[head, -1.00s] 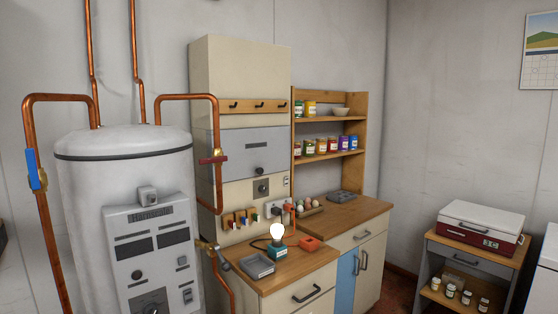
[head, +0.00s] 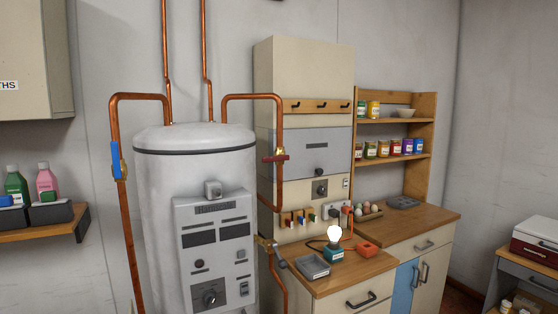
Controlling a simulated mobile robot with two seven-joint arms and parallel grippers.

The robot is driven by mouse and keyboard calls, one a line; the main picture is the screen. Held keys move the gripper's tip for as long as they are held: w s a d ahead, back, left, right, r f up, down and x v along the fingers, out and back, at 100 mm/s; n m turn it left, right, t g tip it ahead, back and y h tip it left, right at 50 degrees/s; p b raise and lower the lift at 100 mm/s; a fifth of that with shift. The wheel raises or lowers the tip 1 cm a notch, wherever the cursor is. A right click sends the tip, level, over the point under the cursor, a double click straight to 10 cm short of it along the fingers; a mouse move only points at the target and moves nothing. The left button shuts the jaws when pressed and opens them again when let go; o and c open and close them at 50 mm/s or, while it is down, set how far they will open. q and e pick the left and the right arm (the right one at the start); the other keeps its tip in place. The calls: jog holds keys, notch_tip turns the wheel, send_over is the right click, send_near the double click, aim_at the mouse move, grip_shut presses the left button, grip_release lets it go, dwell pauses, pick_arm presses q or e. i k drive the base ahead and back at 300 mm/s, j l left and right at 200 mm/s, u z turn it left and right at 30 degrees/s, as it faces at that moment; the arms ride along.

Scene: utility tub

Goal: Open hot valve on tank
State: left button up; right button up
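The tank (head: 165,220) is a white cylinder with a grey control panel, standing left of the middle in the head view. Copper pipes run from its top. On the right-hand pipe sits a valve with a red handle (head: 275,158), which lies across the pipe. On the left-hand pipe sits a valve with a blue handle (head: 116,160), which lies along the pipe. A third valve (head: 265,242) with a brass body is low on the right of the tank, partly hard to make out. Neither of my grippers is in view.
A shelf (head: 40,236) with bottles is on the left wall. A tall cream cabinet (head: 305,70) stands behind the pipe.

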aim_at(282, 157)
jog(key=i+j, duration=0.25)
jog(key=j, duration=0.15)
jog(key=i+j, duration=0.2)
jog(key=j, duration=0.2)
jog(key=i+j, duration=0.25)
jog(key=j, duration=0.15)
jog(key=z, duration=1.3)
